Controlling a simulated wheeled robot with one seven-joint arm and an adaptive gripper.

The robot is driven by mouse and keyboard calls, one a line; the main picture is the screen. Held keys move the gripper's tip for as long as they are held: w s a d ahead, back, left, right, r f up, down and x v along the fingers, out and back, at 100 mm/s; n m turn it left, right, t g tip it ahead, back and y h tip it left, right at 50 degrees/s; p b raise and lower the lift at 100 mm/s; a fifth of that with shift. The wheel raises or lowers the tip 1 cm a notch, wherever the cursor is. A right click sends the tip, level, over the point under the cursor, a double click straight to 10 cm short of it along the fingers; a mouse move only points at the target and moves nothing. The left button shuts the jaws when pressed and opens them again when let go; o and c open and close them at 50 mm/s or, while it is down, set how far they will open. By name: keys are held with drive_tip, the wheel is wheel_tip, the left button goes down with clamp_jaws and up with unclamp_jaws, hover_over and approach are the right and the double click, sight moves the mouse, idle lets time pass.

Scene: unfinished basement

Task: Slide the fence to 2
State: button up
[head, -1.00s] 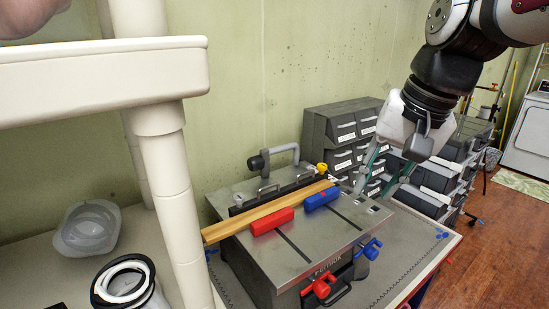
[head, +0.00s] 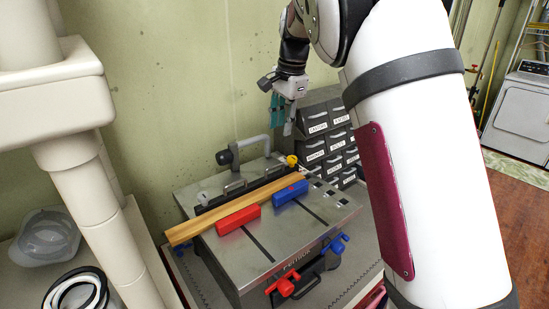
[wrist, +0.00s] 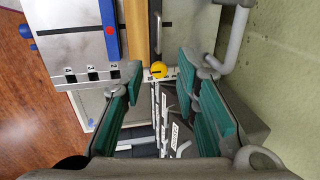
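The fence (head: 240,191) is a dark bar with handles along the back of a grey metal machine top (head: 265,232). A yellow knob (head: 292,160) is at its right end; the knob also shows in the wrist view (wrist: 158,70). A wooden strip (head: 190,229) lies along the fence's front side. Small dark slots with number labels (wrist: 90,72) run along the machine's end; I cannot read the digits surely. My gripper (head: 283,117) is above the knob end of the machine, apart from it. In the wrist view its teal fingers (wrist: 163,100) are wide apart and empty.
A red block (head: 238,219) and a blue block (head: 290,193) sit on the machine top. Red (head: 286,287) and blue (head: 336,246) knobs stick out in front. Labelled grey drawers (head: 325,130) stand behind right. A pale pipe (head: 95,190) stands left.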

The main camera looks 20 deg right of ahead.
drive_tip(key=f, duration=0.4)
drive_tip(key=w+f+p, duration=0.1)
drive_tip(key=f, duration=0.3)
drive_tip(key=w+a+f, duration=0.1)
drive_tip(key=f, duration=0.3)
drive_tip(key=shift+w+f, duration=0.1)
drive_tip(key=shift+f, duration=0.25)
drive_tip(key=shift+c, duration=0.5)
clamp_jaws()
